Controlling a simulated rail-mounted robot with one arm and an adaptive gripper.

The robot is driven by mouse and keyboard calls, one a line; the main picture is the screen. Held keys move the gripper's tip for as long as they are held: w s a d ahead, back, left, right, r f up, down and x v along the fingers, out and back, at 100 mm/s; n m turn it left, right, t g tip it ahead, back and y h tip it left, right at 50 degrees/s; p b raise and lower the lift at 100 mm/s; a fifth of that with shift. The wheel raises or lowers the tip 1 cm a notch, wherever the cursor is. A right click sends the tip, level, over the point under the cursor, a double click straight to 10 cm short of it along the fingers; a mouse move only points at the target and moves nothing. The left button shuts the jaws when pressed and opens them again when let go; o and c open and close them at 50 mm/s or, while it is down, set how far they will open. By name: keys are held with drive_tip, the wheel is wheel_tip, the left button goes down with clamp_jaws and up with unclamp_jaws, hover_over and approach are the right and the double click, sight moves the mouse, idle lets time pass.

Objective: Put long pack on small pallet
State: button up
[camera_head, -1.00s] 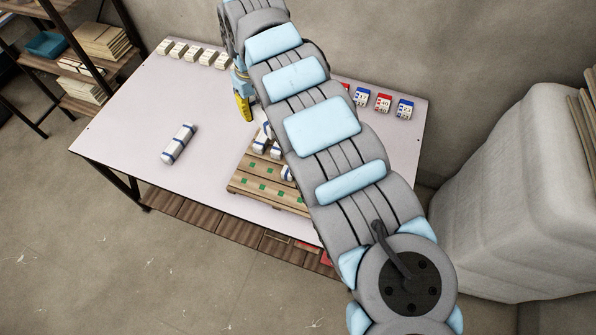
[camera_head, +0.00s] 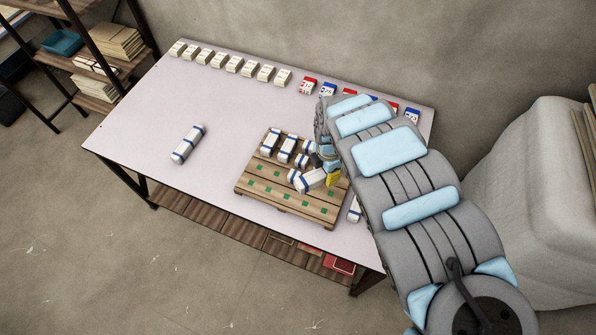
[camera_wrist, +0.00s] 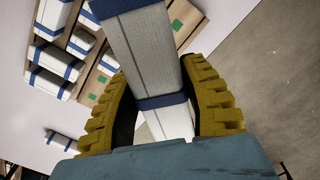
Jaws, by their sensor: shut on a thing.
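My gripper (camera_head: 331,178) is over the right part of the small wooden pallet (camera_head: 262,190). In the wrist view the yellow fingers (camera_wrist: 163,105) are shut on a long white pack (camera_wrist: 150,45) with blue bands. In the head view the held pack (camera_head: 308,181) lies slantwise, low over the pallet; I cannot tell whether it touches it. Several white packs with blue bands, such as this one (camera_head: 269,143), lie in a row along the pallet's back part. Green squares (camera_head: 281,207) mark the bare front part. Another long pack (camera_head: 187,144) lies alone on the table left of the pallet.
The white table (camera_head: 150,115) is clear around the lone pack. A row of small white boxes (camera_head: 233,65) and red and blue boxes (camera_head: 308,86) line the back edge. Another white pack (camera_head: 354,209) shows partly beside my arm, right of the pallet.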

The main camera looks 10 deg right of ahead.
drive_tip(key=s+d+f+n+p, duration=0.1)
drive_tip(key=s+d+f+n, duration=0.5)
drive_tip(key=s+d+n, duration=0.3)
drive_tip(key=m+b, duration=0.1)
drive_tip(key=b, duration=1.3)
hover_over(331, 194)
drive_tip(key=s, duration=0.1)
wheel_tip(331, 194, down, 9)
drive_tip(key=shift+s+d+r, duration=0.1)
drive_tip(key=shift+r, duration=0.1)
drive_tip(key=shift+w+f, duration=0.6)
drive_tip(key=shift+f, duration=0.15)
drive_tip(key=shift+w+f+b, duration=0.1)
drive_tip(key=shift+f+b, duration=0.25)
drive_tip(key=shift+f, duration=1.1)
drive_tip(key=shift+f, duration=0.15)
